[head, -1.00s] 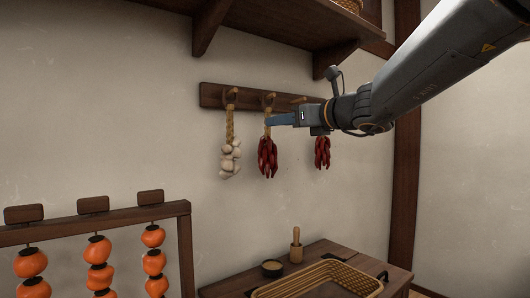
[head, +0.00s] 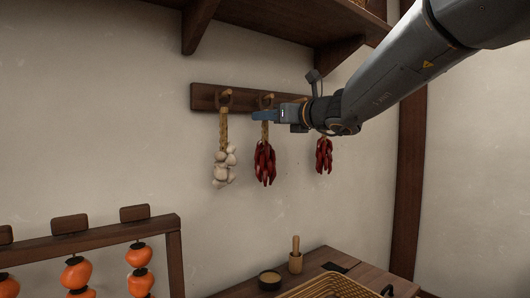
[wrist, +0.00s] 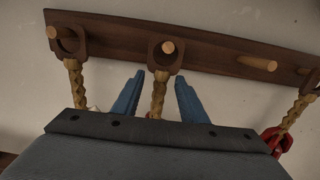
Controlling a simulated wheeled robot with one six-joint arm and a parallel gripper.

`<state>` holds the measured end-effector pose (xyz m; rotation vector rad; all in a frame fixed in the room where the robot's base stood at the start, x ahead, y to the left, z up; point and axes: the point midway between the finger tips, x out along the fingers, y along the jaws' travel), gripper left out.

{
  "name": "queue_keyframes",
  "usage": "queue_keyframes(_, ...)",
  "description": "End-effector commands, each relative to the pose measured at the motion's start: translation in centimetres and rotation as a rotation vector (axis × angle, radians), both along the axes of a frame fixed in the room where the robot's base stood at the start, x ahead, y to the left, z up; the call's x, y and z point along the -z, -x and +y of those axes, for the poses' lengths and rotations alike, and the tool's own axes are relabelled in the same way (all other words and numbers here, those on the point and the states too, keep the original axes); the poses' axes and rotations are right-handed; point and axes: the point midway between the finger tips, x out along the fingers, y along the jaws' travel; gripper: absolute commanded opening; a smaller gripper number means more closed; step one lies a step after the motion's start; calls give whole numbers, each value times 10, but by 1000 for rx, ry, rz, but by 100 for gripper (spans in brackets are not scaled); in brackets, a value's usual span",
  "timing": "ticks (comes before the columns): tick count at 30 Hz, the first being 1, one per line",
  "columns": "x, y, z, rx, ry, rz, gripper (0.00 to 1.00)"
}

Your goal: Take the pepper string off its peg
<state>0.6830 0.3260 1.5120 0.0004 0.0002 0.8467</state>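Two red pepper strings hang on a wall rack: the middle one (head: 265,163) and another at the right (head: 324,155). The middle string's braided rope (wrist: 158,92) ends in a wooden loop (wrist: 164,58) around a peg (wrist: 168,47). My gripper (head: 257,115) is at this rope, just below the loop. In the wrist view, the two blue fingers of my gripper (wrist: 157,95) are spread apart with the rope between them and gaps on both sides. The gripper body hides the middle peppers in that view.
A garlic string (head: 223,165) hangs left of the middle peppers on the same peg board (head: 205,97). A bare peg (wrist: 257,62) shows to the right. A shelf (head: 270,20) is above. Below are a table with a wicker tray (head: 300,290), a bowl (head: 270,280) and a mortar (head: 295,262).

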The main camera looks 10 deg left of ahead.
Motion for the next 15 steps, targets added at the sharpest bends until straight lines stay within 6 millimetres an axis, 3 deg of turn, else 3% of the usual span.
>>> queue_keyframes(5,-1,-12,12,2,1,1,39)
queue_keyframes(13,1,-14,12,4,0,0,39)
queue_keyframes(15,1,-14,12,4,0,0,29)
